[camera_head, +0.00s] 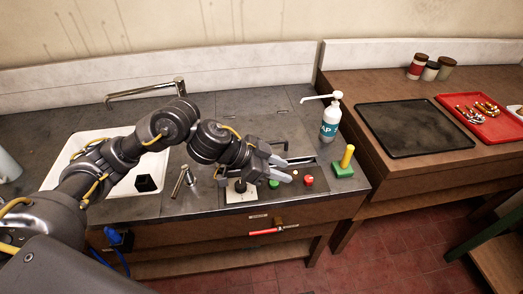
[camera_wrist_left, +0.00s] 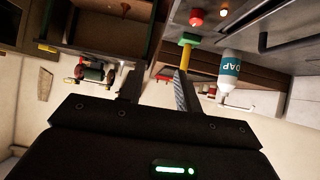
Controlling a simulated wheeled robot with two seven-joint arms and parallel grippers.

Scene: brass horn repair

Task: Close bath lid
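The bath lid (camera_head: 270,127) is a grey panel in the counter top, with two small hinge-like fittings at its back edge. It looks flat or nearly flat; I cannot tell whether its front edge is fully down. A bar handle (camera_head: 301,159) shows near its front, beside a dark strip. My left gripper (camera_head: 284,168) is over the front of the lid area, close to the handle; contact is unclear. In the left wrist view its two fingers (camera_wrist_left: 158,88) are apart with nothing held between them. A bar also shows in that view (camera_wrist_left: 290,42). My right gripper is out of view.
A green button (camera_head: 274,184) and a red button (camera_head: 309,181) sit just below the gripper. A soap bottle (camera_head: 330,122) and a green block with a yellow peg (camera_head: 344,165) stand to the right. A white sink (camera_head: 75,160) lies left, partly behind my arm.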

